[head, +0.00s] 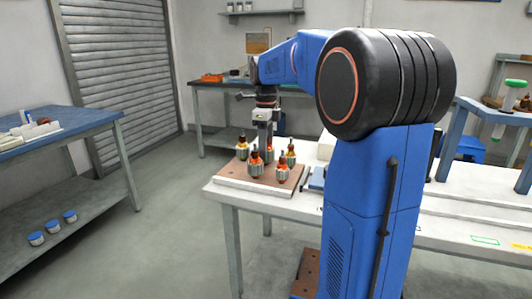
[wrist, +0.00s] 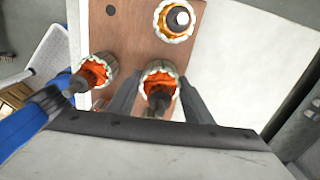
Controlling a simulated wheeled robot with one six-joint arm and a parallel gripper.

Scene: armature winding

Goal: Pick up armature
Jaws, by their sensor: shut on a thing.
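Several armatures with silvery ribbed cores, orange windings and dark shafts stand upright on a brown board (head: 226,176). In the head view, my gripper (head: 265,143) points straight down among them. In the wrist view, my gripper (wrist: 158,103) has one finger on each side of an armature (wrist: 158,74) and is shut on it. I cannot tell whether this armature still touches the board. One armature (wrist: 97,72) stands to its left and another (wrist: 175,20) is near the top edge.
The board lies on a white table (head: 440,212). A blue-topped bench (head: 95,128) with small blue-lidded jars (head: 53,228) on its lower shelf stands at the left. Another bench (head: 215,84) stands at the back. Neighbouring armatures are close around my gripper.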

